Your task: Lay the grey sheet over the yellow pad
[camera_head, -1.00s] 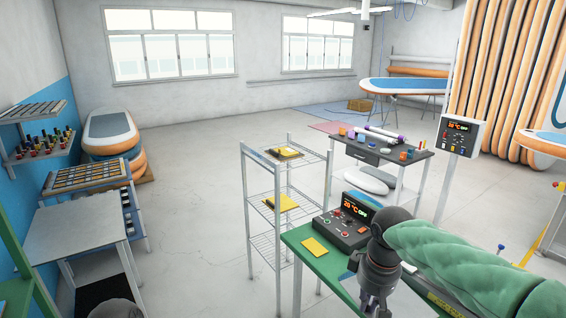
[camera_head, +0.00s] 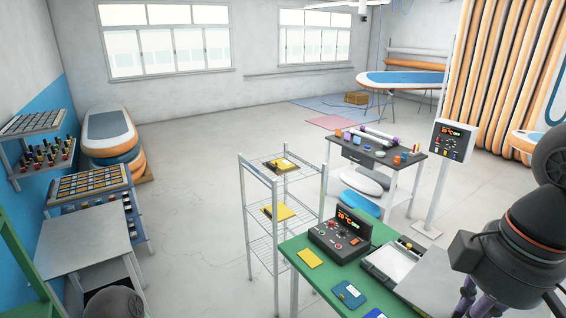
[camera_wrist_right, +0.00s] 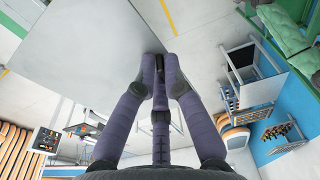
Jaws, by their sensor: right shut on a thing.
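The grey sheet (camera_head: 437,283) is at the lower right of the head view, beside and partly over the right end of the green table. In the right wrist view the sheet (camera_wrist_right: 85,55) spreads to the left of the fingertips. My right gripper (camera_wrist_right: 160,62) is shut on the sheet's edge; in the head view its fingers are mostly cut off by the bottom edge, below my dark wrist. A small flat yellow pad (camera_head: 310,258) lies uncovered on the green table (camera_head: 300,278), left of the sheet. My left gripper is not in view.
A control box (camera_head: 340,236) with a lit display stands behind the pad. A framed white plate (camera_head: 392,261), blue items (camera_head: 349,294) and a wire rack (camera_head: 283,215) bearing yellow pieces are close by. A grey side table (camera_head: 85,240) stands left; the floor between is clear.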

